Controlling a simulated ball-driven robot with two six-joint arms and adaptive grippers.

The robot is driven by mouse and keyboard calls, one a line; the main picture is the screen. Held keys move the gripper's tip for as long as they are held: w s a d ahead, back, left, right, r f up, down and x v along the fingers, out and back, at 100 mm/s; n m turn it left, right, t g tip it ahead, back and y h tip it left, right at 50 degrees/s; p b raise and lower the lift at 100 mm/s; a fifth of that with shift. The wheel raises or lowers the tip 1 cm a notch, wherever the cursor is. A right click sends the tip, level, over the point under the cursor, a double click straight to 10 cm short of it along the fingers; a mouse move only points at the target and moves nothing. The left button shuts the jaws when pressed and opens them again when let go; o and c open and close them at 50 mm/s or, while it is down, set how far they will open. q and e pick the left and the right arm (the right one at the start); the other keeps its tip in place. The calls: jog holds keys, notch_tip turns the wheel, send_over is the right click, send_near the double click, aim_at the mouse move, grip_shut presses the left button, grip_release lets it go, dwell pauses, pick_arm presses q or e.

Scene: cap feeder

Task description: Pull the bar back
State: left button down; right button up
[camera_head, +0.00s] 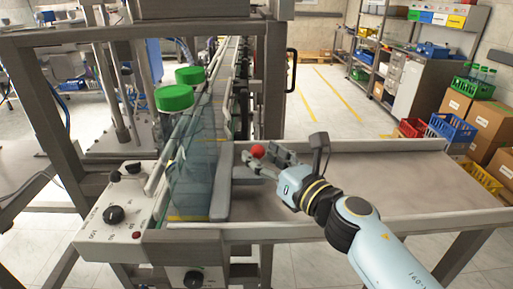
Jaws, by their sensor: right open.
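The grey bar (222,184) lies lengthwise at the left end of the grey tray (400,172), beside the clear guard of the conveyor. A red ball knob (258,151) shows just right of the bar; what it is fixed to is hidden by the gripper. My right gripper (263,160) reaches in from the right over the tray. Its jaws are open and its fingertips are around or just beside the red knob; I cannot tell whether they touch it. My left gripper is not in view.
Green caps (174,97) stand at the conveyor on the left. A control panel (118,212) with black knobs is at the front left. A frame post (273,80) rises behind the bar. The tray's right part is clear. Crates and boxes (490,128) stand at the far right.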

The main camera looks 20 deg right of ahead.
jog(key=shift+x, duration=1.1)
grip_shut()
